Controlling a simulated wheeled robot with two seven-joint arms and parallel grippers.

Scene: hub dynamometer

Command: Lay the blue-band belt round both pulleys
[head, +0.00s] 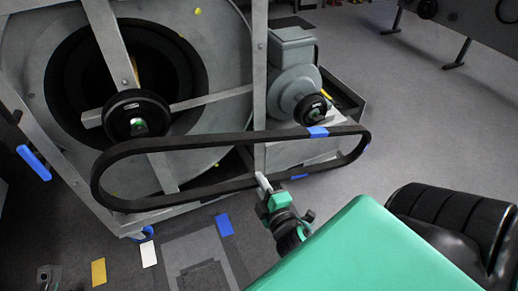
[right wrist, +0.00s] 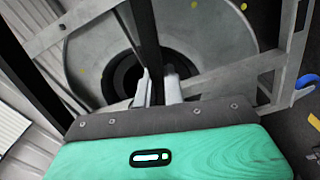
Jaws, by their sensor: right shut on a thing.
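The black belt (head: 190,143) is a long loop held in front of the machine, with a blue band (head: 318,132) on its upper run near the right end. The larger black pulley (head: 138,116) at left and the smaller black pulley (head: 312,110) by the grey motor both appear above the belt's upper run, outside the loop. My right gripper (head: 264,184) is shut on the belt's lower run. In the right wrist view the dark belt (right wrist: 147,35) runs up from between the fingers (right wrist: 158,88). My left gripper does not show.
A grey frame bar (head: 259,80) stands between the pulleys, and a large round drum housing (head: 215,40) lies behind. A grey motor (head: 295,75) stands at the right pulley. Blue, white and yellow patches lie on the floor in front.

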